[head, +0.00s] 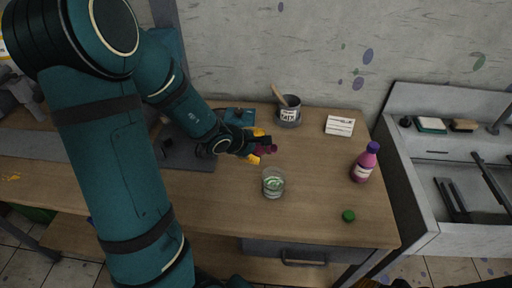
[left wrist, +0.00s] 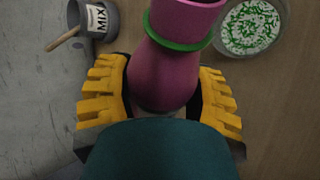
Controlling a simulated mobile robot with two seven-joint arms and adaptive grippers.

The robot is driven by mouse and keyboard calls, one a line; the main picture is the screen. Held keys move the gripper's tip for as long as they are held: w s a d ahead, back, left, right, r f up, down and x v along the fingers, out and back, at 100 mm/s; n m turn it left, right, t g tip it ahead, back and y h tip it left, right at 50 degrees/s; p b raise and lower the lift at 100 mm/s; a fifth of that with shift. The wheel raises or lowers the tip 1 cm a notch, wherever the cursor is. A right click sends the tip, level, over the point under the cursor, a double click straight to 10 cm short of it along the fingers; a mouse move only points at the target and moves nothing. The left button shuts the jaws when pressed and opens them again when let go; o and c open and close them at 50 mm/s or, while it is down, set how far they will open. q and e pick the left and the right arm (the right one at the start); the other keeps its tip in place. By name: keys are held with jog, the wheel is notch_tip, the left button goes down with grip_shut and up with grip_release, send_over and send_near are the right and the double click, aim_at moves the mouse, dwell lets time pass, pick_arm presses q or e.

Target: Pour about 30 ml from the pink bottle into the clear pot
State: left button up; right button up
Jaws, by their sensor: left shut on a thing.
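My left gripper (head: 262,146) is shut on a pink bottle (left wrist: 165,70), one yellow finger on each side of its body. The bottle has an open neck with a green ring, and its mouth also shows in the head view (head: 271,149). The bottle is tilted, its neck toward the right, above the table and just behind the clear pot. The clear pot (head: 273,183) stands on the table with greenish content in its bottom; it also shows in the left wrist view (left wrist: 252,28).
A second pink bottle (head: 364,164) with a purple cap stands to the right. A green cap (head: 348,215) lies near the front. A MIX can (head: 289,116) with a stick and a white card (head: 340,126) are behind. A sink (head: 460,185) adjoins the table (head: 315,200).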

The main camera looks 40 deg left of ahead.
pick_arm(q)
jog(key=shift+f+y+b, duration=0.1)
jog(key=shift+y+b, duration=0.2)
jog(key=shift+b, duration=0.85)
pick_arm(e)
jog(key=shift+f, duration=1.25)
pick_arm(q)
jog(key=shift+b, duration=0.5)
pick_arm(e)
jog(key=shift+f, duration=0.5)
pick_arm(q)
jog(key=shift+a+f+y+b, duration=0.15)
jog(key=shift+y+b, duration=0.15)
jog(key=shift+b, duration=1.75)
pick_arm(e)
jog(key=shift+f, duration=2.05)
pick_arm(q)
jog(key=r+h+p, duration=0.1)
jog(key=p, duration=0.6)
jog(key=shift+p, duration=0.3)
jog(key=shift+d+p, duration=0.2)
jog(key=shift+p, duration=0.1)
jog(key=shift+f, duration=0.1)
pick_arm(e)
notch_tip(320, 180, up, 7)
jog(key=shift+s+a, duration=0.3)
jog(key=shift+s, duration=0.1)
